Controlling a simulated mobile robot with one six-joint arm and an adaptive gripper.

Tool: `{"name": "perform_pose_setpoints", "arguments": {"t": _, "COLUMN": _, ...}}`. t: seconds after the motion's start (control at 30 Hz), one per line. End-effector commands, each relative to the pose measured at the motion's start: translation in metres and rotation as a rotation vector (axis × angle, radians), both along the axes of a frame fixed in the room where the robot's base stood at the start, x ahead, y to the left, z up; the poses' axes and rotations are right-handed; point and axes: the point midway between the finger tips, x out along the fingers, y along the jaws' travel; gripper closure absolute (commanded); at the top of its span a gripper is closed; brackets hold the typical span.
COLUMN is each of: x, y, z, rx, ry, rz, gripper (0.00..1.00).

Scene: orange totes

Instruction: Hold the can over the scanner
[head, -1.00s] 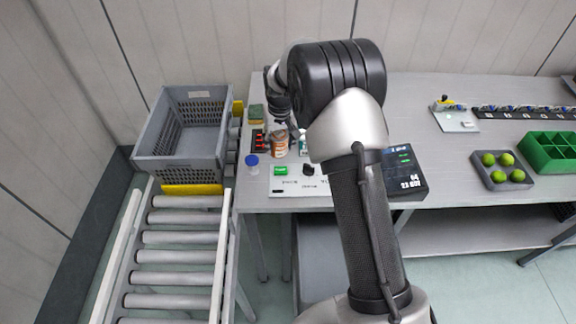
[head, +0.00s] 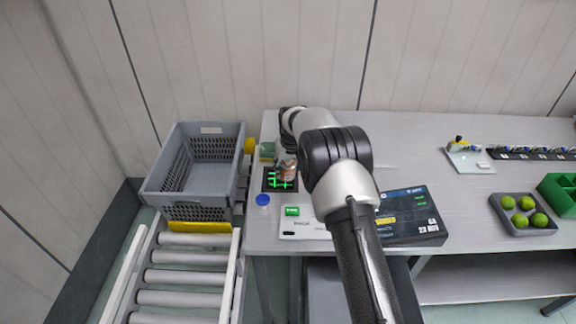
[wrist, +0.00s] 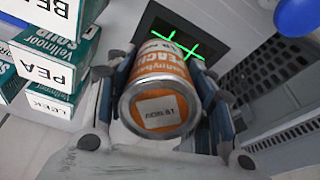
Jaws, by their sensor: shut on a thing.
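The can (wrist: 160,80) has an orange peach label and a silver end facing the wrist camera, with a small white printed label on it. In the head view the can (head: 287,164) is over the back part of the scanner. The scanner (head: 271,187) is a dark square plate with bright green lines; it also shows beyond the can in the wrist view (wrist: 158,22). My gripper (wrist: 165,68) is shut on the can, one finger on each side. The gap between can and scanner is hard to judge. My arm hides most of the gripper in the head view.
Green-and-white soup boxes (wrist: 55,75) stand close at left in the wrist view. A grey crate (head: 160,195) stands left, beyond the table edge. A dark display (head: 412,215) lies right of my arm.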

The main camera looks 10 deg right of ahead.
Motion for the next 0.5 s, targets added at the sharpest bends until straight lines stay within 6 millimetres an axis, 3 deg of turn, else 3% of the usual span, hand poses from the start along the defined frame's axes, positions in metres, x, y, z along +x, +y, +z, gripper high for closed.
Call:
{"name": "perform_pose_setpoints", "arguments": {"t": 0.33, "x": 0.001, "y": 0.000, "z": 0.003, "rx": 0.000, "ry": -0.003, "rz": 0.000, "gripper": 0.86}}
{"name": "perform_pose_setpoints", "arguments": {"t": 0.5, "x": 0.001, "y": 0.000, "z": 0.015, "rx": 0.000, "ry": -0.004, "rz": 0.000, "gripper": 0.86}}
